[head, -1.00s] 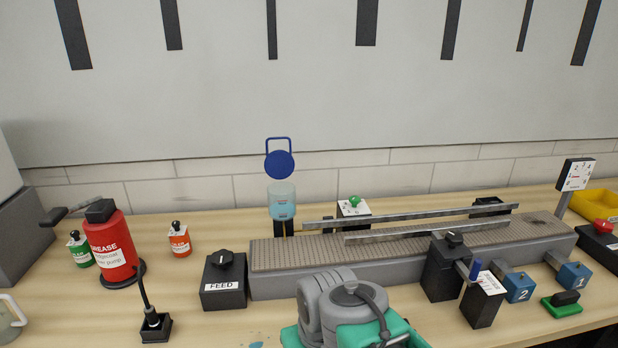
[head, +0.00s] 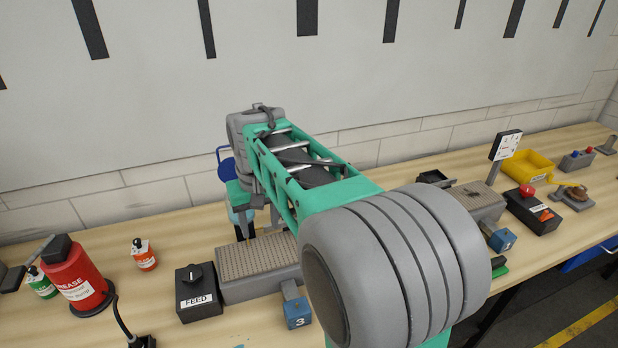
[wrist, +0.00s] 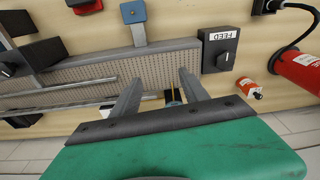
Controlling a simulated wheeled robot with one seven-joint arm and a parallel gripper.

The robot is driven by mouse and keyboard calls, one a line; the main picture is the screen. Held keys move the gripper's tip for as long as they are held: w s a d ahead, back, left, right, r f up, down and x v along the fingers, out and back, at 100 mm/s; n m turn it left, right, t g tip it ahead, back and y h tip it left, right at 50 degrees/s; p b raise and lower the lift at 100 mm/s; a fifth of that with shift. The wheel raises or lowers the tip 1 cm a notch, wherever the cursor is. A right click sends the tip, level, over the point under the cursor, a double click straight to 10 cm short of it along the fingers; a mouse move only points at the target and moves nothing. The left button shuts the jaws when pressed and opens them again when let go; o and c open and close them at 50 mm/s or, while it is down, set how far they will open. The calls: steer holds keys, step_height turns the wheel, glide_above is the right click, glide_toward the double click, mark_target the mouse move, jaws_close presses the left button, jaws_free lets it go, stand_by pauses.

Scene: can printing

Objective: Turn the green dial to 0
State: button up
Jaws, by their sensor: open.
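The green dial does not show in the head view now; my arm covers that part of the bench, and I cannot make the dial out in the wrist view. My gripper (wrist: 158,82) is open in the wrist view, with its fingers apart and nothing held between them. It is over the long conveyor (wrist: 85,72), near its end beside the FEED box. In the head view the conveyor's mesh top (head: 255,258) shows left of my arm, and my gripper is largely hidden at the arm's far end.
The FEED box (head: 197,292) with a black knob stands left of the conveyor. A red grease pump (head: 75,275) and an orange bottle (head: 145,254) are further left. A blue block marked 3 (head: 298,312) is in front. A marked sign (head: 506,146) and yellow bin (head: 527,168) stand right.

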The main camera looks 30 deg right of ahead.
steer(key=w+d+m, duration=0.3)
steer(key=w+d, duration=1)
steer(key=shift+m+g, duration=0.6)
steer(key=shift+m, duration=0.2)
steer(key=w+d+f, duration=0.1)
steer(key=d, duration=0.2)
steer(key=w+d+f, duration=0.1)
steer(key=d, duration=0.3)
steer(key=w+d+f, duration=0.1)
steer(key=d+f, duration=0.1)
steer(key=d, duration=0.2)
step_height(320, 180, down, 8)
steer(key=b, duration=0.6)
steer(key=shift+r, duration=0.1)
steer(key=shift+c, duration=0.2)
steer(key=shift+s, duration=0.1)
jaws_close()
